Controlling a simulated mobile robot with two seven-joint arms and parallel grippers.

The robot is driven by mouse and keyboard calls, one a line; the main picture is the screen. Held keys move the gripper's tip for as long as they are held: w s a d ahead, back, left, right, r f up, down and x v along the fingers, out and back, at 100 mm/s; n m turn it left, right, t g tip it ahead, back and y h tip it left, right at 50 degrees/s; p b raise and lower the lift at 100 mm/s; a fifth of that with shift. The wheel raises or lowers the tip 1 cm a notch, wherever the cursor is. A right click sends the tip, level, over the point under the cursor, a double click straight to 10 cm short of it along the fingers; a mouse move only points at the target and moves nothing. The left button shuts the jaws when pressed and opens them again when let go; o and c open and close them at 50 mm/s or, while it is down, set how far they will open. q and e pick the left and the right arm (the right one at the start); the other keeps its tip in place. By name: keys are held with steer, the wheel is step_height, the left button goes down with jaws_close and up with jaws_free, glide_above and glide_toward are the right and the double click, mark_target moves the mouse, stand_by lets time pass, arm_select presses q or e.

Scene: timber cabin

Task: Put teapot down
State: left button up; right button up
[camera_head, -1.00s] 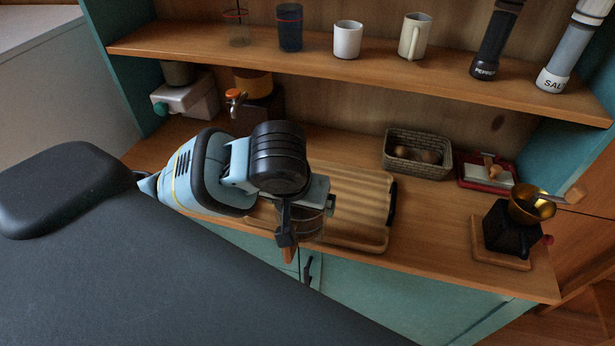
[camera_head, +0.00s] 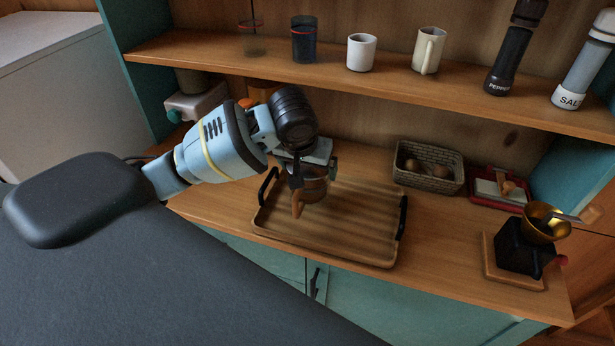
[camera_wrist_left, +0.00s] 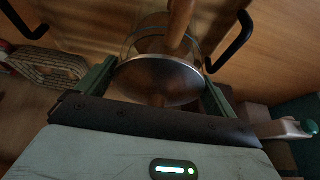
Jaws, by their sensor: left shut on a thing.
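The teapot (camera_head: 314,188), a see-through brown vessel with a wooden handle, is held by my left gripper (camera_head: 314,170) over the left back part of a ribbed wooden tray (camera_head: 340,248). My gripper hides part of it. I cannot tell whether its base touches the tray. In the left wrist view the teapot's round metallic top (camera_wrist_left: 160,80) sits between the two fingers of my left gripper (camera_wrist_left: 160,88), which is shut on it. The wooden handle points to the upper edge there. My right gripper is not in view.
The tray has black side handles (camera_head: 402,217). A wicker basket (camera_head: 428,167), a red tray (camera_head: 500,190) and a grinder (camera_head: 522,245) stand to the right. The shelf above holds a white cup (camera_head: 361,52) and a cream mug (camera_head: 428,50). The tray's right half is clear.

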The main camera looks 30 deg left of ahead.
arm_select(q)
steer(key=shift+f, duration=1.65)
steer(key=shift+f, duration=0.1)
steer(key=o, duration=1.4)
steer(key=shift+o, duration=0.2)
steer(key=v, duration=1.2)
